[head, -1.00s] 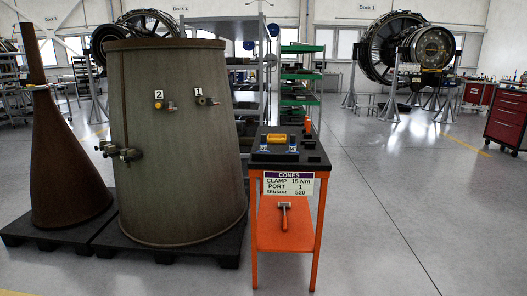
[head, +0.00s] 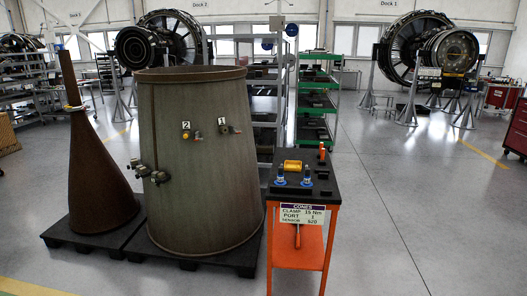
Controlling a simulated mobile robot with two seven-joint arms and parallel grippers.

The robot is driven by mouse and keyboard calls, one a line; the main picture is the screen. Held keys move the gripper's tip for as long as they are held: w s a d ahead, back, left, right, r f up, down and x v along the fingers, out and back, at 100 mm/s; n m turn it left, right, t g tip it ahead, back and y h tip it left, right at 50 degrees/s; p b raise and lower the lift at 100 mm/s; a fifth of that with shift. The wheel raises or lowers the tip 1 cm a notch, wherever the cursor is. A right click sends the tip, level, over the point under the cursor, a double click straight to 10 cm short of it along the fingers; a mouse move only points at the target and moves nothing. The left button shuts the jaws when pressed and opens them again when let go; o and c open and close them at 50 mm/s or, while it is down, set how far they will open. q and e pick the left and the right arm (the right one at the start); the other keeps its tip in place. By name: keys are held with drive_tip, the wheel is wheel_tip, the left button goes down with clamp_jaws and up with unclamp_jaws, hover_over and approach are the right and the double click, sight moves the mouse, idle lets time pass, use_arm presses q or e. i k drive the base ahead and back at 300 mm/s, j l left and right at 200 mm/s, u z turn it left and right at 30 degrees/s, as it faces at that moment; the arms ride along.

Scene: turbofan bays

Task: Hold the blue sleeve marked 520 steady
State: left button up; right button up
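Two small blue-sleeved parts stand upright on the black top of the orange cart, a left one (head: 280,177) and a right one (head: 307,177). They are too small for me to read any marking on them, so I cannot tell which is 520. The cart's sign (head: 303,214) reads CONES, CLAMP 15 Nm, PORT 1, SENSOR 520. The large grey-brown cone (head: 205,215) stands left of the cart and carries fittings tagged 2 (head: 186,126) and 1 (head: 222,122). Neither of my grippers is in view.
A yellow object (head: 292,166) and an orange-red item (head: 322,151) are on the cart top (head: 327,193). A slim brown cone (head: 95,180) stands on a black pallet (head: 62,234) at left. Shelving stands behind. The floor right of the cart is clear.

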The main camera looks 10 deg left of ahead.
sight(280, 181)
drive_tip(key=i+j, duration=0.15)
drive_tip(key=i, duration=0.25)
drive_tip(key=i+j, duration=0.15)
drive_tip(key=i, duration=0.25)
drive_tip(key=i+j, duration=0.15)
drive_tip(key=i, duration=0.25)
